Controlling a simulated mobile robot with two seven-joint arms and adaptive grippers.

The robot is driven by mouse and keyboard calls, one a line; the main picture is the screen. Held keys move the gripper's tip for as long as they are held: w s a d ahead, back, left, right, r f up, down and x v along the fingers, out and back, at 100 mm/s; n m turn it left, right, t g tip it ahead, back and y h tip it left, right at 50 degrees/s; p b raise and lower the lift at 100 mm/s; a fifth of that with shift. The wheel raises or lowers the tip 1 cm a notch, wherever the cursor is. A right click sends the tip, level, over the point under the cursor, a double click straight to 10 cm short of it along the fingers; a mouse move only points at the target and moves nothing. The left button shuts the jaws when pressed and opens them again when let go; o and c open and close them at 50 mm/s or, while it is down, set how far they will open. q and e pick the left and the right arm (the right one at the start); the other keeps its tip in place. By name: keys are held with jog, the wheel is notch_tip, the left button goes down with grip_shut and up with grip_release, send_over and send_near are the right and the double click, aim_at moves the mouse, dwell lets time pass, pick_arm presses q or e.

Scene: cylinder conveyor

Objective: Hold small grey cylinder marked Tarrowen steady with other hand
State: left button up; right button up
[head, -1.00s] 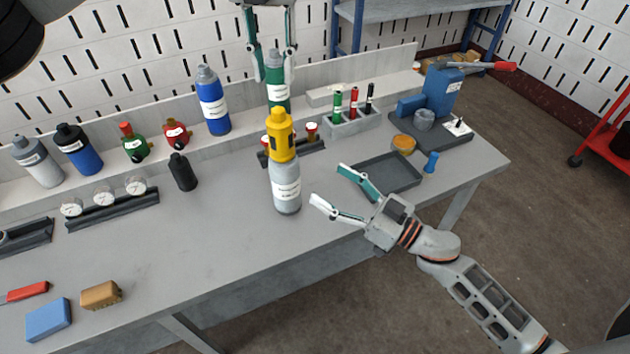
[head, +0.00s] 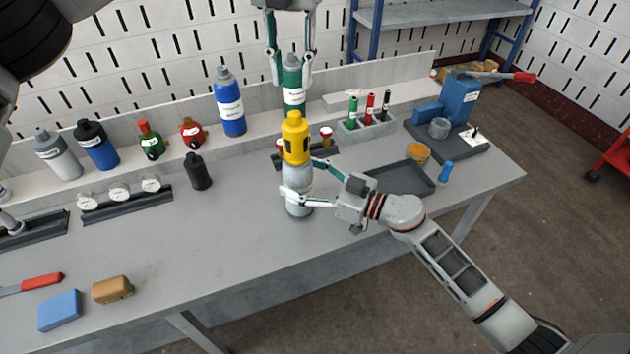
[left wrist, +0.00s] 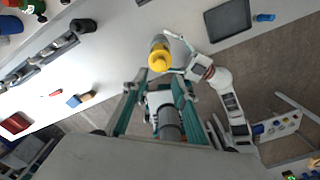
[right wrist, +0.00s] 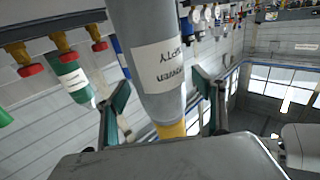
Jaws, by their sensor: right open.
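The small grey cylinder (head: 299,207) stands upright on the bench with a yellow cap (head: 296,138) on top. In the right wrist view the grey cylinder (right wrist: 148,45) shows a white label with partly readable, upside-down text. My right gripper (head: 302,178) is open, its fingers on either side of the cylinder's body; I cannot tell whether they touch it. My left gripper (head: 291,80) is open and empty, pointing down above the bench. The left wrist view shows the yellow cap (left wrist: 159,60) beyond its fingers.
A green cylinder (head: 292,95) and a blue cylinder (head: 230,105) stand on the back ledge. A black bottle (head: 198,172) is left of the grey cylinder. A dark tray (head: 402,178) lies to the right.

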aim_at(295, 136)
jog(key=shift+w+a, duration=0.25)
jog(key=shift+a, duration=0.15)
jog(key=c, duration=1.8)
jog(key=o, duration=0.5)
pick_arm(q)
jog(key=o, duration=0.8)
pick_arm(e)
jog(key=shift+c, duration=0.2)
pick_arm(q)
jog(key=shift+o, duration=0.2)
jog(key=n, duration=0.1)
jog(key=f+n+t, duration=0.1)
jog(key=n, duration=0.1)
jog(key=shift+s+f, duration=0.15)
jog(key=shift+f, duration=0.1)
jog(key=f+n, duration=0.2)
jog(key=n, duration=0.1)
jog(key=shift+s+d+t, duration=0.1)
jog(key=shift+s+t, duration=0.3)
jog(key=f, duration=0.4)
jog(key=w+f, duration=0.1)
jog(key=f, duration=0.7)
jog(key=shift+w+a, duration=0.2)
jog(key=shift+w, duration=0.2)
